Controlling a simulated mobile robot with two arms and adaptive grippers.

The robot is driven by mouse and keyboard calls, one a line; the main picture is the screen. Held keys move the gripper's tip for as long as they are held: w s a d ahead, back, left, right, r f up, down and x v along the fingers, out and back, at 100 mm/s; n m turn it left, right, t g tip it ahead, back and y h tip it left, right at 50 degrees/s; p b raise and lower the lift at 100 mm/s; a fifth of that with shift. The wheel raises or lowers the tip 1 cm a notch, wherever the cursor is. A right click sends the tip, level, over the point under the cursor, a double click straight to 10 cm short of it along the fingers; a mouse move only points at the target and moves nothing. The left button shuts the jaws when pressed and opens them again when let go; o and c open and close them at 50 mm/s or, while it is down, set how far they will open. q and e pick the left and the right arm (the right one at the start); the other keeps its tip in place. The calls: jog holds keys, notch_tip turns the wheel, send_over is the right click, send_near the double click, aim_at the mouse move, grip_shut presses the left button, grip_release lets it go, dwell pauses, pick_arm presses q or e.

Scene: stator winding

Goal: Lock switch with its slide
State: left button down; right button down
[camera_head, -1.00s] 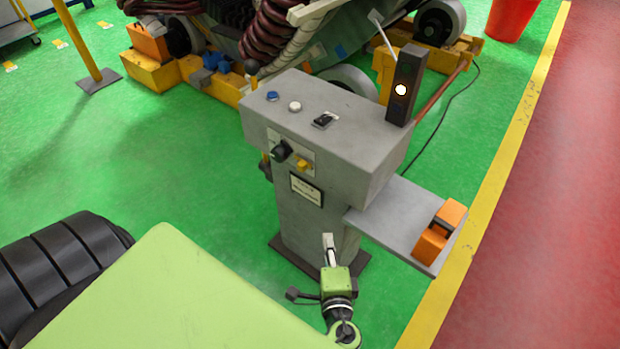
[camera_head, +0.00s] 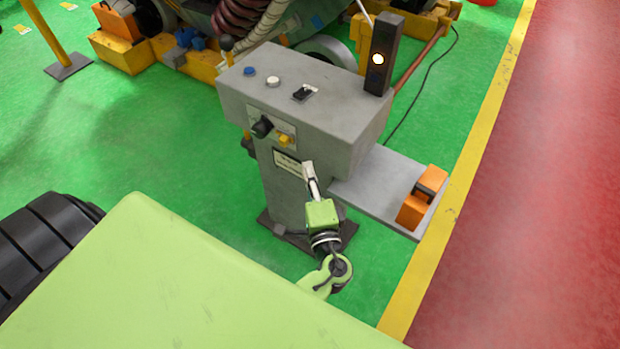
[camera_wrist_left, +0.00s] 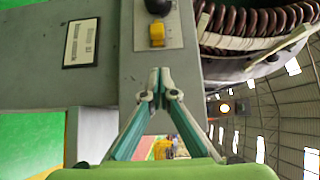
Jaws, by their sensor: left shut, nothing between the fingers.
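The black rotary switch (camera_head: 262,127) sits on a pale plate on the front of the grey control box. The yellow slide (camera_head: 284,140) is just below and to the right of it. In the left wrist view the slide (camera_wrist_left: 157,35) is straight ahead of the fingertips, with the black switch knob (camera_wrist_left: 158,6) beyond it, cut off by the top edge. My left gripper (camera_head: 307,166) is in front of the box, below and to the right of the slide. Its fingertips (camera_wrist_left: 160,78) are together and empty, apart from the slide. My right gripper is not in view.
The box top (camera_head: 340,103) carries a blue button, a white button and a black rocker. A lamp post (camera_head: 381,55) with a lit lamp stands at its right corner. A grey side shelf (camera_head: 372,185) holds an orange object (camera_head: 422,198). A nameplate (camera_head: 289,163) is below the switch.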

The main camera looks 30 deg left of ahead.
aim_at(289, 140)
pick_arm(q)
jog(key=w+a, duration=0.1)
jog(key=a, duration=0.1)
jog(key=w+a+p, duration=0.1)
jog(key=a, duration=0.1)
jog(key=w+a+p, duration=0.1)
jog(key=a, duration=0.1)
jog(key=shift+w+r, duration=0.1)
jog(key=shift+w, duration=0.15)
jog(key=shift+a, duration=0.4)
